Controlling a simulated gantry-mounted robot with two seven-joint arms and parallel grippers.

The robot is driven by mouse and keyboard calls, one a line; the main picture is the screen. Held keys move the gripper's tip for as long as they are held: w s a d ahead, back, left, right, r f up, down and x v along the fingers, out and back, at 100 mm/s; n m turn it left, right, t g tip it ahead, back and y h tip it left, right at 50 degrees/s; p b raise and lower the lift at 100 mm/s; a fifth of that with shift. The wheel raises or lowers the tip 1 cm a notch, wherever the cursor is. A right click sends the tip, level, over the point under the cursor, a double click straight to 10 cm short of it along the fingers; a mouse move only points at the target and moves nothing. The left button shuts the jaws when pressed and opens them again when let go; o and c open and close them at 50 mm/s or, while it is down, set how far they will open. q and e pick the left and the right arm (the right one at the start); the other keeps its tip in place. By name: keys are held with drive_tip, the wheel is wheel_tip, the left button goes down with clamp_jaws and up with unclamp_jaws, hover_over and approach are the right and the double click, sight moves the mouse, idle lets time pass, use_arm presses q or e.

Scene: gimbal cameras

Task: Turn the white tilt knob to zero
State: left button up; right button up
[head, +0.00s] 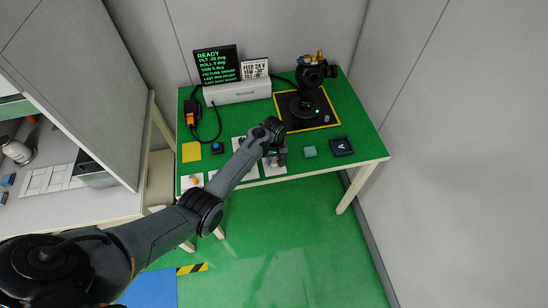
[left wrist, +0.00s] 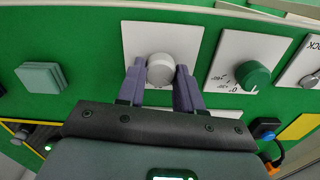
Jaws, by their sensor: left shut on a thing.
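The white tilt knob (left wrist: 160,69) stands on a white square plate (left wrist: 190,38) in the left wrist view. My left gripper (left wrist: 161,73) has its two purple fingers shut on the knob, one on each side. In the head view the same gripper (head: 275,158) is over the front of the green table and hides the knob. The black screen (head: 216,64) at the back shows READY, a TILT line with a minus value too small to read surely, and roll and yaw at 0. The gimbal camera (head: 315,72) stands at the back right. My right gripper is not in view.
A green knob (left wrist: 252,76) on its own plate is just right of my fingers in the left wrist view, with a LOCK plate (left wrist: 312,48) beyond. A teal block (head: 310,152) and a dark blue box (head: 341,147) lie right of my gripper in the head view.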

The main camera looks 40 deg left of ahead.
use_arm(q)
drive_tip(key=shift+r+m+p, duration=0.2)
drive_tip(key=shift+m+p, duration=0.35)
drive_tip(key=shift+m, duration=0.35)
drive_tip(key=m+p, duration=0.1)
drive_tip(key=m, duration=0.1)
drive_tip(key=shift+m, duration=0.3)
drive_tip(key=m+p, duration=0.1)
drive_tip(key=m, duration=0.2)
drive_tip(key=shift+f, duration=0.15)
drive_tip(key=shift+d+m, duration=0.1)
drive_tip(key=shift+m, duration=1)
drive_tip(key=o, duration=1)
drive_tip(key=shift+o, duration=0.2)
